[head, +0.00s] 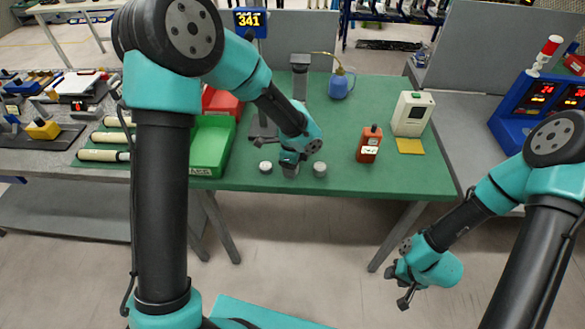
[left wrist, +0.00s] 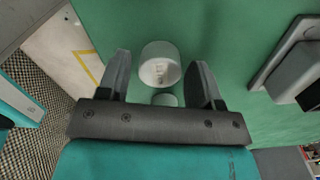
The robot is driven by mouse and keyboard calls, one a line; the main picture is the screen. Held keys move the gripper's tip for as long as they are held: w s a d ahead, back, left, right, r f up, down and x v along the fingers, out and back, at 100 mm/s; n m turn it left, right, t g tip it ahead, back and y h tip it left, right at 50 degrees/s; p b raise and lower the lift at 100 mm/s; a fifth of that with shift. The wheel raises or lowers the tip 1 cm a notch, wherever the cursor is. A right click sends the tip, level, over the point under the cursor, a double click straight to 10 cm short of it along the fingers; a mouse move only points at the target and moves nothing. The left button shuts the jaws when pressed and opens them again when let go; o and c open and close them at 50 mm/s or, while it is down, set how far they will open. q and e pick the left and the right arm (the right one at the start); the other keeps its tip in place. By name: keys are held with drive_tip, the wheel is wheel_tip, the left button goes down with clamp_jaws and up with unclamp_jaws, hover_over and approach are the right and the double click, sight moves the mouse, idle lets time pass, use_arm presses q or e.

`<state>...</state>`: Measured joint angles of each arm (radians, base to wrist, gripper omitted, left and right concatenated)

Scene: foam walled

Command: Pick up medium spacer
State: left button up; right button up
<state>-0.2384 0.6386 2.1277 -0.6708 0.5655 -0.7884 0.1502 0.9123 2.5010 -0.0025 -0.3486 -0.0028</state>
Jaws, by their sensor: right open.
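A pale, short cylindrical spacer (head: 265,167) and another (head: 320,169) stand near the front edge of the green table, on either side of my left gripper (head: 290,171). The gripper points down there, and its fingers are small and partly hidden. In the left wrist view my left gripper (left wrist: 158,60) is open, with a white cylinder (left wrist: 160,64) showing between and beyond its fingers. I cannot tell which is the medium spacer. My right gripper (head: 404,291) is open and empty, off the table's front.
A green tray (head: 213,149) stands left of the spacers, with a red bin (head: 222,102) behind. To the right are an orange device (head: 369,145), a white meter (head: 412,113) and a yellow pad (head: 409,146). The table between is clear.

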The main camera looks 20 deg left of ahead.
use_arm(q)
drive_tip(key=c, duration=0.8)
drive_tip(key=shift+r, duration=0.15)
drive_tip(key=shift+r, duration=1.3)
drive_tip(key=s+d, duration=0.1)
drive_tip(key=s, duration=0.4)
drive_tip(key=s+d+r, duration=0.1)
drive_tip(key=s+d, duration=0.1)
drive_tip(key=s, duration=0.3)
drive_tip(key=s+d+r, duration=0.1)
drive_tip(key=s, duration=0.4)
drive_tip(key=shift+s+d, duration=0.2)
drive_tip(key=shift+s, duration=0.05)
